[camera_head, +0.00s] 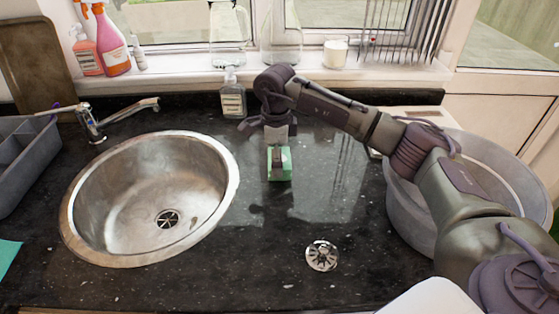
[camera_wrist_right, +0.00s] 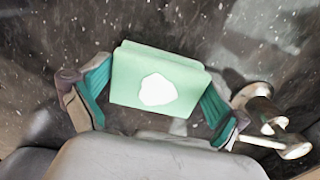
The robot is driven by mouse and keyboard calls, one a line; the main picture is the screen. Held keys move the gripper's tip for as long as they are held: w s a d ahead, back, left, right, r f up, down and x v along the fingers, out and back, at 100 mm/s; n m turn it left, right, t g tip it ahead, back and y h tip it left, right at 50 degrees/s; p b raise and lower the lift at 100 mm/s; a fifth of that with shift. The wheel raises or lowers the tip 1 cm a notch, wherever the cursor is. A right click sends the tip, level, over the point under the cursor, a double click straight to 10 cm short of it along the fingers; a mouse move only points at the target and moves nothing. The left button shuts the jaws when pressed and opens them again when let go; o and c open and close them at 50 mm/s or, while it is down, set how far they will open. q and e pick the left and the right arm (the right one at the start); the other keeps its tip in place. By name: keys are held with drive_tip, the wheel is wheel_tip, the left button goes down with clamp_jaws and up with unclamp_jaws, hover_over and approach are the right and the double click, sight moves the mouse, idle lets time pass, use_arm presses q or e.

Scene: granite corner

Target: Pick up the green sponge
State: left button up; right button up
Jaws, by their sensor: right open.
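The green sponge (camera_head: 284,174) stands on the dark granite counter, right of the round sink, in the head view. My right gripper (camera_head: 277,150) reaches in from the right and hangs over it, pointing down, partly covering it. In the right wrist view the sponge (camera_wrist_right: 185,77), pale green with a white patch, lies between the two spread fingers of my right gripper (camera_wrist_right: 155,92). My left gripper is not in view.
A steel sink (camera_head: 150,240) lies left and a grey basin (camera_head: 408,205) right. A metal strainer (camera_head: 322,256) rests on the counter in front. A soap bottle (camera_head: 232,98) stands behind, beside my gripper. Bare counter surrounds the sponge.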

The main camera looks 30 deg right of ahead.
drive_tip(key=c, duration=0.6)
drive_tip(key=shift+r, duration=0.35)
drive_tip(key=r, duration=0.1)
drive_tip(key=r+b, duration=0.1)
drive_tip(key=r, duration=0.1)
drive_tip(key=shift+s+d+r, duration=0.2)
drive_tip(key=shift+s+r, duration=0.05)
drive_tip(key=shift+r, duration=0.05)
drive_tip(key=s+d+r+b, duration=0.2)
drive_tip(key=s+d+r, duration=0.3)
drive_tip(key=s, duration=0.5)
drive_tip(key=shift+r, duration=0.85)
